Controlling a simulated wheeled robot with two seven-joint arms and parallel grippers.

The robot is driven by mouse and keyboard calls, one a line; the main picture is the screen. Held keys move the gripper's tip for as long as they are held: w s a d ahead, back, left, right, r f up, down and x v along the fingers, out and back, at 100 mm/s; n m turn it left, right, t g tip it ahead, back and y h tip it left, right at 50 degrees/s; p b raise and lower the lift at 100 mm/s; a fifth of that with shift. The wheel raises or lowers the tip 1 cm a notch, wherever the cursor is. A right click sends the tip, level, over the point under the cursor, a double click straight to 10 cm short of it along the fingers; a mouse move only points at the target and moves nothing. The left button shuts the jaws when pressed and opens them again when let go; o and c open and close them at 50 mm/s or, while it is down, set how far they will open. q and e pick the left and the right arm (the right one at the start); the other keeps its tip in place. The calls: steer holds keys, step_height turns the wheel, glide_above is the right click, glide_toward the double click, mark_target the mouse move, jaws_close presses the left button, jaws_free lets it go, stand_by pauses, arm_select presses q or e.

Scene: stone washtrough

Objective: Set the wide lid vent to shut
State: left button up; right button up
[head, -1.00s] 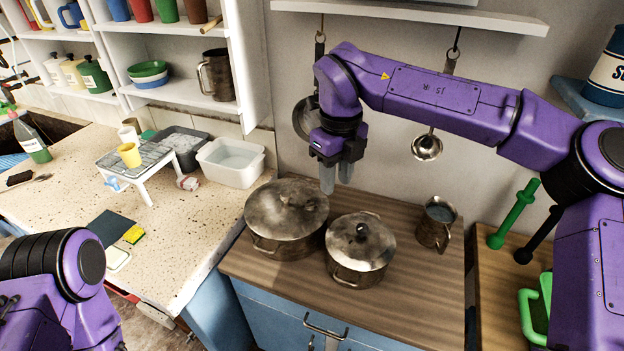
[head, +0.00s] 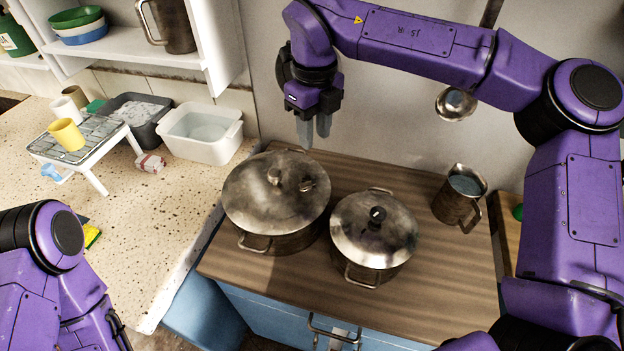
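The wide pot stands on the wooden counter, covered by its wide, stained metal lid (head: 250,205). The lid has a round knob (head: 274,176) near its middle. A small dark fitting, seemingly the vent (head: 307,185), sits right of the knob; its setting is too small to tell. My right gripper (head: 313,132) hangs fingers down behind and above the wide lid, apart from it. Its two grey fingers are close together and hold nothing visible; whether they are fully shut is unclear. My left arm shows at the lower left, but its gripper is out of view.
A smaller lidded pot (head: 373,235) with a black-topped knob stands just right of the wide pot. A metal jug (head: 459,198) stands further right. A ladle (head: 455,104) hangs on the wall. A white basin (head: 200,132) and a small rack (head: 80,146) are on the left counter.

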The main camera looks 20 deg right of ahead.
mark_target(314, 177)
arm_select(q)
steer(key=shift+w+p, duration=0.15)
steer(key=shift+p, duration=0.25)
arm_select(e)
step_height(314, 177, down, 12)
steer(key=shift+w, duration=0.1)
jaws_close()
